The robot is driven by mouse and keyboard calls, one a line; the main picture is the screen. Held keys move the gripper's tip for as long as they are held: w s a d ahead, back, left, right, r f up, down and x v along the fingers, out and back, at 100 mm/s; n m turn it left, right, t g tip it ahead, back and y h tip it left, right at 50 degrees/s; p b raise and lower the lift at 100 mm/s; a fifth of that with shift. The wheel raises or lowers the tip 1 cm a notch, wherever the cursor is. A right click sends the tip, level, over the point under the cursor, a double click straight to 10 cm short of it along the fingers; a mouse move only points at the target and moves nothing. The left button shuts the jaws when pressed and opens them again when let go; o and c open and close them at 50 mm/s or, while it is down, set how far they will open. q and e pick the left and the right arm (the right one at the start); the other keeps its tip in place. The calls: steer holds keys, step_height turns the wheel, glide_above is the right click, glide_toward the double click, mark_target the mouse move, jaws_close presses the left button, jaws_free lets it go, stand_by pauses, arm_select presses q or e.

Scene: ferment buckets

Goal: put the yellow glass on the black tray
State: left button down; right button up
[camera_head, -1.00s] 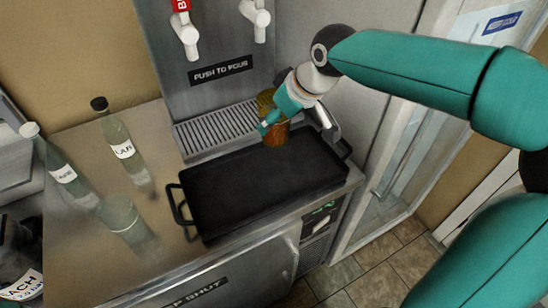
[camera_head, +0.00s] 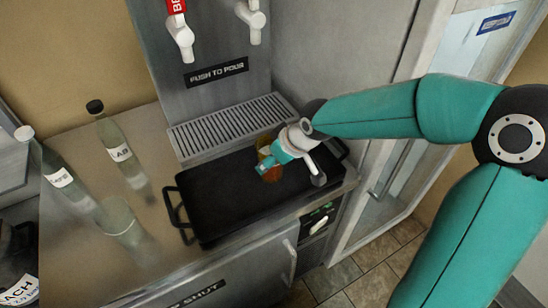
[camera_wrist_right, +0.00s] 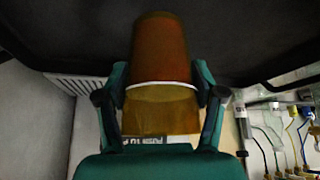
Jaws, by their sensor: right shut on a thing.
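The yellow glass (camera_head: 268,163) looks amber and is held over the right half of the black tray (camera_head: 222,196). My right gripper (camera_head: 268,166) is shut on it, and the gripper covers part of the glass. In the right wrist view the glass (camera_wrist_right: 160,60) stands between the two fingers of the right gripper (camera_wrist_right: 161,92), with the dark tray (camera_wrist_right: 70,35) behind it. I cannot tell whether the glass's base touches the tray. The rest of the tray is empty. My left gripper does not show.
A drip grate (camera_head: 232,126) and dispenser with white taps (camera_head: 181,38) stand behind the tray. Two bottles (camera_head: 120,150) (camera_head: 62,178) and a clear empty glass (camera_head: 118,218) stand left on the counter. A glass-door fridge (camera_head: 385,150) is at the right.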

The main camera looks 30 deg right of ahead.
steer(key=o, duration=1.7)
steer(key=v, duration=1.2)
steer(key=shift+s+b, duration=0.1)
steer(key=shift+b, duration=0.25)
